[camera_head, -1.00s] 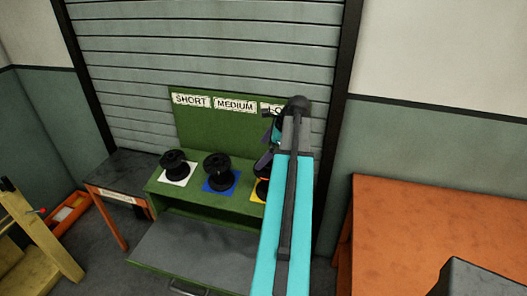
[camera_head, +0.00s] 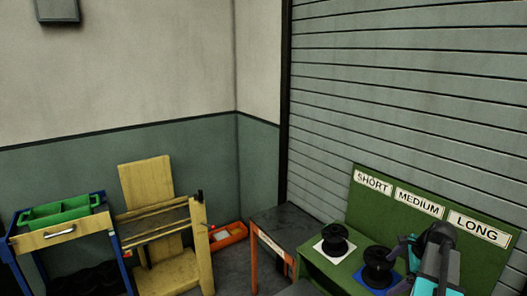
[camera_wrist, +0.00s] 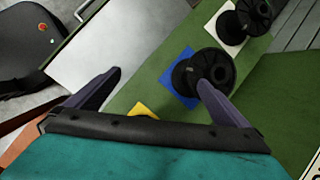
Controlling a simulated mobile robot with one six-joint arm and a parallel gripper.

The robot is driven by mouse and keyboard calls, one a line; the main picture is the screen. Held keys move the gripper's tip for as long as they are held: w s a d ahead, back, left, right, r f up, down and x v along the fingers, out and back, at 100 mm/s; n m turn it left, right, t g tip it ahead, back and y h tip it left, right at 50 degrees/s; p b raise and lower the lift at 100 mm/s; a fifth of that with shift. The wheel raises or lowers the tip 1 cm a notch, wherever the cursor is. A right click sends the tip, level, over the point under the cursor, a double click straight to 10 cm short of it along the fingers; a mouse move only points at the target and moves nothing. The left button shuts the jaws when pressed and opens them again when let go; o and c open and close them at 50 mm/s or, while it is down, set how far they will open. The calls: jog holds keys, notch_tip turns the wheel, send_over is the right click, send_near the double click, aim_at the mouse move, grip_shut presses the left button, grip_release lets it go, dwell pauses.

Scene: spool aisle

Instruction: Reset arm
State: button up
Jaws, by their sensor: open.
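My gripper (camera_wrist: 160,80) is open, its two purple fingers spread with nothing between them in the wrist view. In the head view my gripper (camera_head: 399,265) is at the lower right, in front of the green stand (camera_head: 480,250). A black spool stands on a white square (camera_head: 319,246), and it also shows in the wrist view (camera_wrist: 240,20). Another black spool (camera_wrist: 205,72) stands on a blue square (camera_wrist: 170,88), close to the right finger. A yellow square (camera_wrist: 143,109) shows in part behind my gripper; whether a spool stands on it is hidden.
The stand's back board has signs SHORT (camera_head: 373,183), MEDIUM (camera_head: 418,203) and LONG (camera_head: 482,228). A dark-topped table (camera_head: 285,220) stands left of it. Further left are an orange tray (camera_head: 228,235), a wooden frame (camera_head: 165,230) and a blue cart (camera_head: 60,235) with a green bin (camera_head: 58,212).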

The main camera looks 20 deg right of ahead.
jog(key=w+a+f+n+g, duration=0.1)
jog(key=w+a+f+n, duration=0.25)
jog(key=a, duration=0.45)
jog(key=w+a+f+n+g, duration=0.1)
jog(key=w+a+f+n, duration=0.1)
jog(key=a+f+n, duration=0.45)
jog(key=w+a+f+n+g, duration=0.1)
jog(key=w+a+f+n, duration=0.1)
jog(key=a, duration=0.8)
jog(key=s+a+f+n+g+h, duration=0.1)
jog(key=a+f+n, duration=0.25)
jog(key=a, duration=0.35)
jog(key=s+a+f+n, duration=0.25)
jog(key=a+n, duration=0.25)
jog(key=a, duration=0.3)
jog(key=a+f+n+g+h, duration=0.1)
jog(key=a+f+n, duration=0.35)
jog(key=a, duration=0.25)
jog(key=s+f+g+b, duration=0.2)
jog(key=s+f+b, duration=0.4)
jog(key=s+f, duration=0.7)
jog(key=s+f+g+b, duration=0.3)
jog(key=s+f+b, duration=0.4)
jog(key=s+f, duration=0.6)
notch_tip(320, 180, down, 5)
jog(key=shift+s+a+f, duration=0.1)
jog(key=shift+s+a, duration=0.05)
jog(key=shift+s, duration=0.05)
